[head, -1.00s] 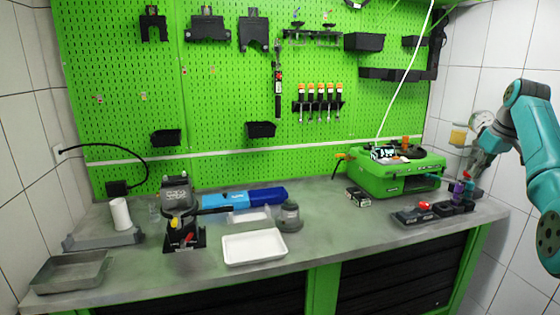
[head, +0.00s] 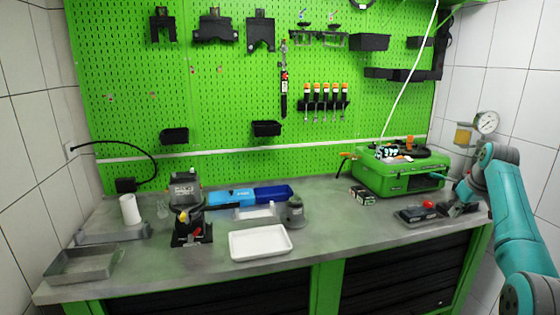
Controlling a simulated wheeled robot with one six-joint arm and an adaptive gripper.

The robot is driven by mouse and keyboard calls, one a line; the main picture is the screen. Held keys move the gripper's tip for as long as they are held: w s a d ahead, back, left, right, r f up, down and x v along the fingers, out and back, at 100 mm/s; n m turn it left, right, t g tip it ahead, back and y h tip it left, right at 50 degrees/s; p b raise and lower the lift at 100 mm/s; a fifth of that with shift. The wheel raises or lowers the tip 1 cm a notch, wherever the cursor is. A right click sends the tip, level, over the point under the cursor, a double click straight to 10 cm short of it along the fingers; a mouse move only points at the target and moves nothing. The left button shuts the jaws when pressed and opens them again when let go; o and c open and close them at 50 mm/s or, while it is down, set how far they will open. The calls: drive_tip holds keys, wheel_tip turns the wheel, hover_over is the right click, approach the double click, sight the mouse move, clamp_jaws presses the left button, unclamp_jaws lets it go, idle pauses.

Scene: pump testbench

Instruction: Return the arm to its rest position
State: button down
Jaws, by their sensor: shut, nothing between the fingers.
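My teal arm rises at the right edge of the head view and bends over the right end of the bench. My gripper (head: 458,203), grey and small, is low at the arm's far end, by the dark fixtures at the bench's right end. It looks shut with nothing held. Its fingertips are hard to tell from the dark parts around them, and I cannot tell whether it touches them. The arm covers part of those fixtures.
A green pump tester (head: 400,176) stands just left of the arm. A dark block with a red knob (head: 428,204) lies in front of it. A pressure gauge (head: 487,122) is behind the arm. A white tray (head: 260,254) and grey tray (head: 82,278) stand farther left.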

drive_tip(key=s+a+f+t, duration=0.1)
drive_tip(key=a+f, duration=0.2)
drive_tip(key=f, duration=0.7)
drive_tip(key=s+a+f+h, duration=0.1)
drive_tip(key=a+f, duration=0.3)
drive_tip(key=f, duration=0.6)
drive_tip(key=s+a+f+t, duration=0.1)
drive_tip(key=s+a+f, duration=0.15)
drive_tip(key=f, duration=0.75)
drive_tip(key=s+a+f+m+t, duration=0.1)
drive_tip(key=s+a+f, duration=0.6)
drive_tip(key=s+f, duration=0.25)
drive_tip(key=s+a+f+t, duration=0.2)
drive_tip(key=s+a+f, duration=0.55)
drive_tip(key=s, duration=0.25)
drive_tip(key=s+a+r+t, duration=0.15)
drive_tip(key=s+a, duration=0.25)
drive_tip(key=s, duration=0.9)
drive_tip(key=s+a+r+t, duration=0.15)
drive_tip(key=s+a, duration=0.35)
drive_tip(key=s, duration=0.9)
drive_tip(key=s+a+r+t, duration=0.2)
drive_tip(key=s+a+r, duration=0.1)
drive_tip(key=s+r, duration=1.6)
wheel_tip(320, 180, up, 4)
drive_tip(key=shift+a+r+y, duration=0.15)
drive_tip(key=shift+y, duration=0.25)
drive_tip(key=c, duration=1.9)
unclamp_jaws()
